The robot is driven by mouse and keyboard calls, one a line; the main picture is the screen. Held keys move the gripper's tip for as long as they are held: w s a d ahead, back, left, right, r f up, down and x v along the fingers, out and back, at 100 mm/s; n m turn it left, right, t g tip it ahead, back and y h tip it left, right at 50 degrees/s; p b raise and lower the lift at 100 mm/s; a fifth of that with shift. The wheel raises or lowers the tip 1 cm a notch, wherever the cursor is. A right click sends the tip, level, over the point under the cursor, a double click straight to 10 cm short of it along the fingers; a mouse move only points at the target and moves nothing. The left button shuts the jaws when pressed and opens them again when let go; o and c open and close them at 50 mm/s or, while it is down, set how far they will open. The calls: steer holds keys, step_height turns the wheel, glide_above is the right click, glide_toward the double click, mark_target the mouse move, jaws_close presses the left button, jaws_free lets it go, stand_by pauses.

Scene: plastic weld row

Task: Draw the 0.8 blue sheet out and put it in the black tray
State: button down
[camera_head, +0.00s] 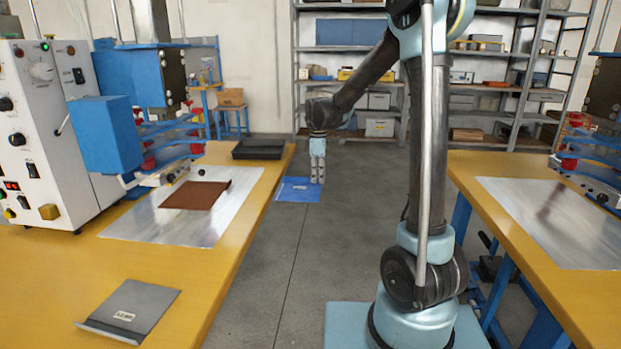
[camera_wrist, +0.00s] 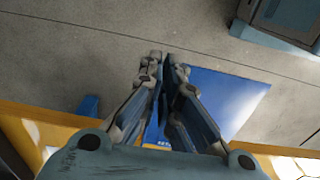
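The blue sheet (camera_head: 297,190) is out over the floor beside the left table's edge, clear of the tabletop in the head view. My gripper (camera_head: 318,180) points down at the sheet's right side. In the wrist view the fingers (camera_wrist: 166,62) are close together with the blue sheet (camera_wrist: 228,98) between them, spreading to the right. A small white label shows on the sheet, too small to read surely. The black tray (camera_head: 258,155) lies at the far end of the left table, left of and behind the gripper, and looks empty.
On the left table (camera_head: 235,270) lie a brown sheet (camera_head: 196,194) on a metal plate (camera_head: 160,225) and a grey labelled sheet (camera_head: 130,308) in front. A welding machine (camera_head: 40,130) stands at left. Another table (camera_head: 480,170) is at right; shelves (camera_head: 350,60) stand behind.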

steer(key=d, duration=0.9)
steer(key=shift+s+d, duration=0.2)
steer(key=shift+d, duration=0.2)
